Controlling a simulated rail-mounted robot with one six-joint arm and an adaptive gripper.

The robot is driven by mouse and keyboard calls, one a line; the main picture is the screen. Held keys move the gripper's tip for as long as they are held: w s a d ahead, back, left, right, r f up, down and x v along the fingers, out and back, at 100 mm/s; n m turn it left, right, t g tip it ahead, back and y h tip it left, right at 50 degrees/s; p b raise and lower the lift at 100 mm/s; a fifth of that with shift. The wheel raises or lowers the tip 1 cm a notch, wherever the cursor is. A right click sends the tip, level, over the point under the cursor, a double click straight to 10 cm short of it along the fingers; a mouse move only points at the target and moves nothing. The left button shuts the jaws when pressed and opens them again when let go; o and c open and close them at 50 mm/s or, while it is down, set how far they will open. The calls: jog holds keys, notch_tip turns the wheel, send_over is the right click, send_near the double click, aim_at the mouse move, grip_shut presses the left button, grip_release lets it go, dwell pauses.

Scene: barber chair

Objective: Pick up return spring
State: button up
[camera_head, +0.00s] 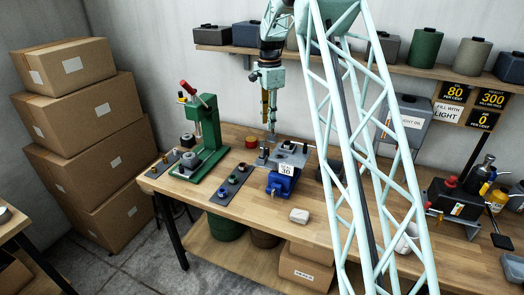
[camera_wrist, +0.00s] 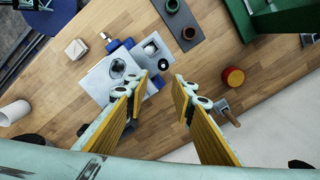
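I cannot make out the return spring for certain in either view. My gripper (camera_head: 270,132) points down above the workbench, behind the blue vise (camera_head: 281,184). A grey metal block (camera_head: 289,154) sits on the vise beside my gripper. In the wrist view the grey block (camera_wrist: 98,84) shows round openings, left of my fingers.
A green press (camera_head: 209,135) stands at the left of the workbench (camera_head: 190,197). A red-and-yellow round container (camera_wrist: 233,77) and a small wooden-handled tool (camera_wrist: 229,114) lie right of my fingers. A pale block (camera_head: 299,215) lies in front of the vise. A shelf (camera_head: 400,68) hangs behind.

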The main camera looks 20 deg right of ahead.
jog(key=shift+w+d+f, duration=0.1)
jog(key=shift+w+f, duration=0.5)
send_over(268, 148)
jog(key=shift+s+a+f, duration=0.1)
jog(key=shift+a+f, duration=0.05)
jog(key=shift+f, duration=2)
jog(key=shift+s+a+f, duration=0.1)
jog(key=shift+a+f, duration=0.05)
jog(key=shift+f, duration=2)
jog(key=shift+f+p, duration=0.5)
jog(key=shift+f, duration=2.05)
jog(key=shift+c, duration=0.3)
jog(key=c, duration=0.4)
